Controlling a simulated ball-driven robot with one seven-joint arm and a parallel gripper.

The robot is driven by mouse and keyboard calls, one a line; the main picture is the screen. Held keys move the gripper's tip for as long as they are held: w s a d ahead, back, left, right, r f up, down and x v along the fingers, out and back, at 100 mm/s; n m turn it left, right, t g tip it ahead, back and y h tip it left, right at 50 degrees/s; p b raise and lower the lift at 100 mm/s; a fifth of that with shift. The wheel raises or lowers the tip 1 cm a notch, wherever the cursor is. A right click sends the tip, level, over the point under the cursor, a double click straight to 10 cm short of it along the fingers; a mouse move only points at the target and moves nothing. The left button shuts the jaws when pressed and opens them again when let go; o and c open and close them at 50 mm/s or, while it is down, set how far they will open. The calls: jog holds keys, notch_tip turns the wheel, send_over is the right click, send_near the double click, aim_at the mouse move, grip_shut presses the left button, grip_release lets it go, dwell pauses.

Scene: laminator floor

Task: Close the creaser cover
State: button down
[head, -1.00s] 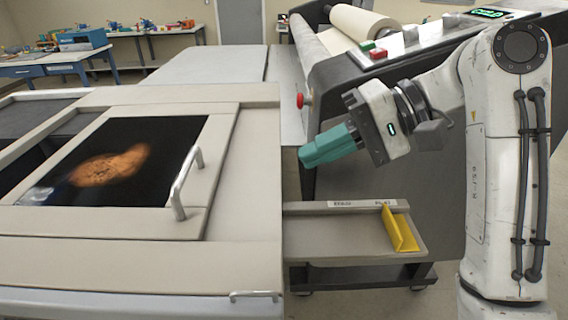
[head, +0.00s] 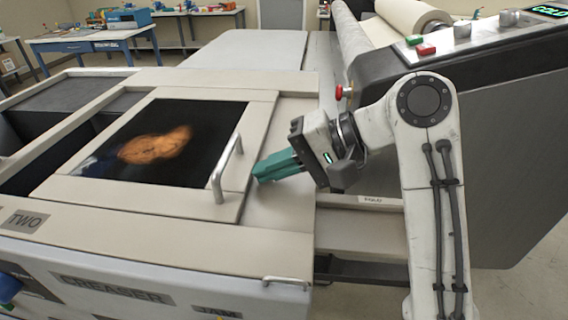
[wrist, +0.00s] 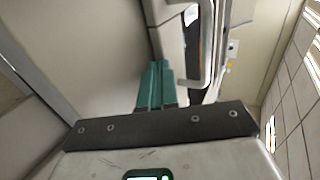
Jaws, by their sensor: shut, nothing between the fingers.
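The creaser cover (head: 262,118) is a pale frame with a dark window, lying flat on top of the machine labelled CREASER (head: 118,290). An orange-brown shape shows in the window. A silver bar handle (head: 229,168) stands up on the cover's right side. Dark openings (head: 60,118) show in the machine top left of the cover. My gripper (head: 258,176), with teal fingers, is shut and empty just right of the handle, low over the machine top. In the wrist view the handle (wrist: 207,55) is right of the fingers (wrist: 157,78); I cannot tell whether they touch.
A roll machine (head: 460,70) with a red knob (head: 343,92) stands at the right, close to my arm. A shelf (head: 360,240) juts out beside the creaser, and a small handle (head: 286,281) is on its front edge. Workbenches (head: 100,42) stand far behind.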

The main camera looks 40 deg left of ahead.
aim_at(191, 168)
jog(key=shift+s+a+r+p, duration=0.15)
jog(key=shift+a+p, duration=0.15)
jog(key=shift+p, duration=0.05)
jog(key=s+a+p, duration=0.1)
jog(key=a, duration=0.1)
jog(key=s+a+p, duration=0.2)
jog(key=a, duration=0.1)
jog(key=s+a+p, duration=0.2)
jog(key=a, duration=0.1)
jog(key=shift+s+a, duration=0.15)
jog(key=shift+a, duration=0.05)
jog(key=shift+s+a+f, duration=0.1)
jog(key=shift+a+f, duration=0.1)
jog(key=shift+d+p, duration=0.1)
jog(key=shift+p, duration=0.3)
